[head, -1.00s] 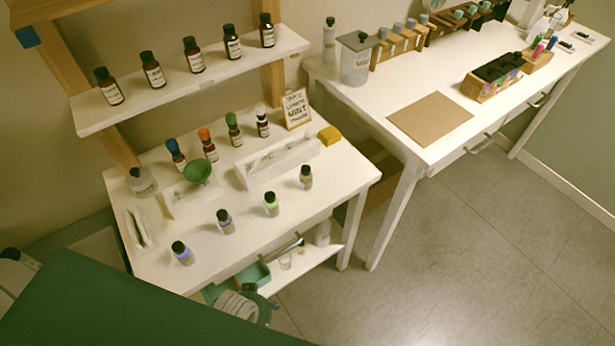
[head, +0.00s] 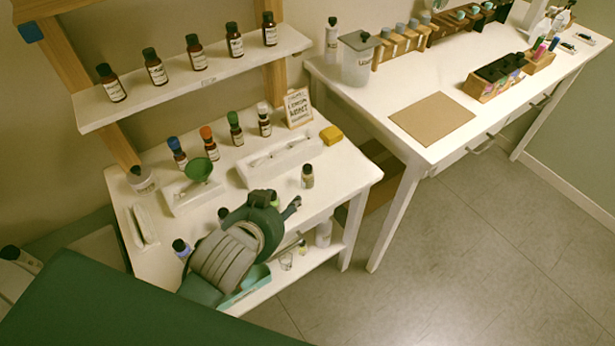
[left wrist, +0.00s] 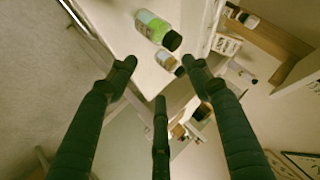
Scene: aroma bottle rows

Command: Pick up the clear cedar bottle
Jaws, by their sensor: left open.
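A small clear bottle with a dark cap and a brownish filling (head: 307,180) stands upright at the right end of the front row on the white table (head: 335,205). Its label is too small to read, so I cannot confirm it is cedar. My left gripper (head: 286,205) is over the table's front edge, left of this bottle and apart from it. In the left wrist view the two fingers (left wrist: 160,68) are spread with nothing between them. A green-filled bottle (left wrist: 153,25) and the brownish bottle (left wrist: 165,60) show beyond them. My right gripper is not in view.
A purple bottle (head: 181,248) stands by my left arm; other front bottles are largely hidden behind it. Dark bottles line the shelf (head: 190,85). The right table has a brown mat (head: 431,118).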

